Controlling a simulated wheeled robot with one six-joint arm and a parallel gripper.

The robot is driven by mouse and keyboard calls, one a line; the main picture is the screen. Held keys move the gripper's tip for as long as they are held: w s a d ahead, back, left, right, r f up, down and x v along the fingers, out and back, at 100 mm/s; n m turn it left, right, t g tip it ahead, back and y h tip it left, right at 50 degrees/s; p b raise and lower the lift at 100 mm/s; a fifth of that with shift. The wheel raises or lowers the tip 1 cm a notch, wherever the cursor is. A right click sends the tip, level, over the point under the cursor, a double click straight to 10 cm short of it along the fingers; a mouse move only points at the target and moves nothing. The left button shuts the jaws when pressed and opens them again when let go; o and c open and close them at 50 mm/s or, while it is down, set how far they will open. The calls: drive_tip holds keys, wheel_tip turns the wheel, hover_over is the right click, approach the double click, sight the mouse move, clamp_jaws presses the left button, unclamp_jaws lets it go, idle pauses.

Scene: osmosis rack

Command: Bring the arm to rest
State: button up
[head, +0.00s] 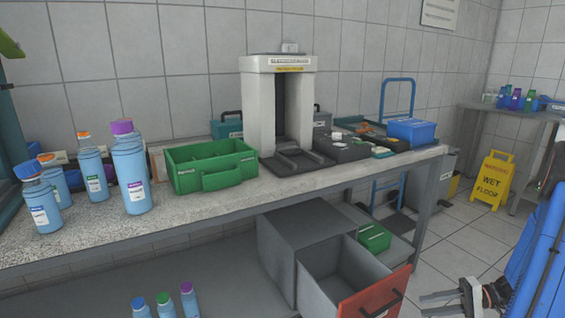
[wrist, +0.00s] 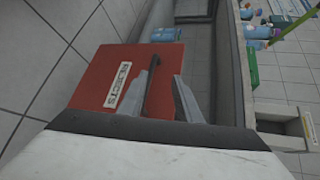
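My gripper (head: 432,304) is at the lower right in the head view, out in front of the open drawer and to the right of its red front (head: 385,296). Its two fingers are apart with nothing between them; they also show apart in the wrist view (wrist: 166,74). The drawer's dark handle (head: 383,300) is near the fingers but looks clear of them. In the wrist view the red front (wrist: 90,70) with a white label lies beyond the fingers. My blue arm (head: 545,255) runs down the right edge of the head view.
The drawer (head: 335,278) stands pulled out from a grey cabinet (head: 300,235) below the bench (head: 300,190). Bottles, a green crate (head: 210,168) and a white apparatus (head: 262,105) stand on the bench. A yellow wet-floor sign (head: 492,180) stands on the right; floor between is open.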

drive_tip(key=s+a+r+n+g+h, duration=0.2)
drive_tip(key=s+a+r+h, duration=0.15)
drive_tip(key=a+r, duration=0.3)
drive_tip(key=s+a+r+n+g+h, duration=0.1)
drive_tip(key=s+a+r+g+h, duration=0.25)
drive_tip(key=a+r, duration=0.35)
drive_tip(key=s+a+r+n+t+h, duration=0.1)
drive_tip(key=s+a+r+t+h, duration=0.6)
drive_tip(key=s, duration=0.4)
drive_tip(key=shift+s+a+r+n, duration=0.15)
drive_tip(key=shift+a+r+n, duration=0.3)
drive_tip(key=shift+r, duration=0.65)
drive_tip(key=shift+a, duration=0.1)
